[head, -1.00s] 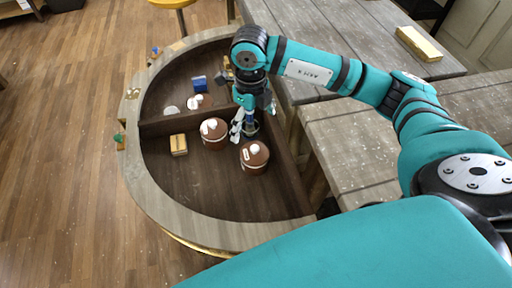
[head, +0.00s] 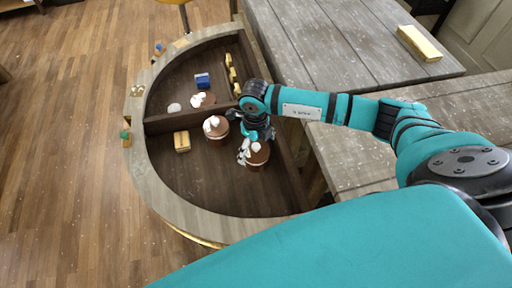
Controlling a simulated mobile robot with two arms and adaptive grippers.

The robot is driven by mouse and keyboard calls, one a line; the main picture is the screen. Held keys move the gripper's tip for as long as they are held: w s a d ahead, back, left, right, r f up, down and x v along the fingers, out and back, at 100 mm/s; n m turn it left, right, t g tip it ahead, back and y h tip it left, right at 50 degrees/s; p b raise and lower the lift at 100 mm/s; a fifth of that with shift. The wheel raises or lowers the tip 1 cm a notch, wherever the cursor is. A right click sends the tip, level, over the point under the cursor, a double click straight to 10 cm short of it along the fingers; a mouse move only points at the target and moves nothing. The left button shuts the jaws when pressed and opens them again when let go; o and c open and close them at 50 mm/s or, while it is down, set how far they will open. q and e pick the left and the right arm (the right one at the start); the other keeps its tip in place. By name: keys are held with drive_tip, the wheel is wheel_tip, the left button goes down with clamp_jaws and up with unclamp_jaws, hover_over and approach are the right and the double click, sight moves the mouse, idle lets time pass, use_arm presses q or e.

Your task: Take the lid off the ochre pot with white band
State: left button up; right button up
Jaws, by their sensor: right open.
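Two reddish-brown round pots with lids and white knobs stand close together on the dark inset top of the half-round console. One pot (head: 217,133) is on the left; the other pot (head: 258,160) is nearer, to its right. Neither reads clearly as ochre, and I cannot make out a white band on either. My right gripper (head: 244,151) is open, low at the nearer pot, with a pale finger beside its white knob (head: 255,147). I cannot tell whether it touches the lid. My left gripper is out of view.
A third brown item with white on top (head: 203,99) sits behind a low divider (head: 165,124), near a blue block (head: 202,80). A yellowish block (head: 182,141) lies left of the pots. A grey plank table (head: 340,150) stands at right. The console's front area is clear.

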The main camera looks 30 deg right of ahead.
drive_tip(key=shift+s+f, duration=0.1)
drive_tip(key=shift+s, duration=0.1)
clamp_jaws()
idle(0.5)
